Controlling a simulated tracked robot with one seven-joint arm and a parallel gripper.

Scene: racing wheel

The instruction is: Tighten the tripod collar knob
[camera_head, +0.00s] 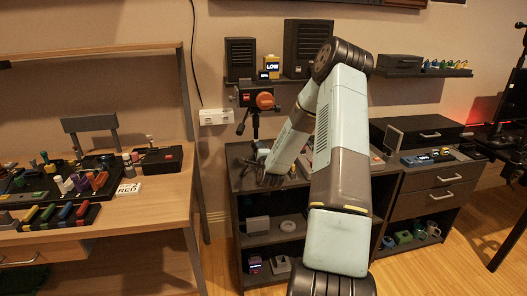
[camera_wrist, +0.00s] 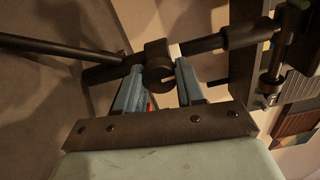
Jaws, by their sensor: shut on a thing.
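The dark tripod (camera_head: 255,126) stands on the shelf unit, with an orange-and-black device (camera_head: 258,98) on top. In the wrist view its black rods meet at a dark collar with a rounded knob (camera_wrist: 158,74). My gripper (camera_wrist: 159,66) has its two blue fingers on either side of this knob and is shut on it. The fingers hide part of the knob's sides. In the head view my gripper (camera_head: 262,160) is small and dark at the tripod's lower part, and the knob cannot be made out there.
The dark shelf unit (camera_head: 270,240) holds small items below the tripod. A wooden desk (camera_head: 140,222) with tools stands at the left, and a drawer cabinet (camera_head: 432,182) at the right. Tripod rods cross close around my gripper. Open floor lies in front.

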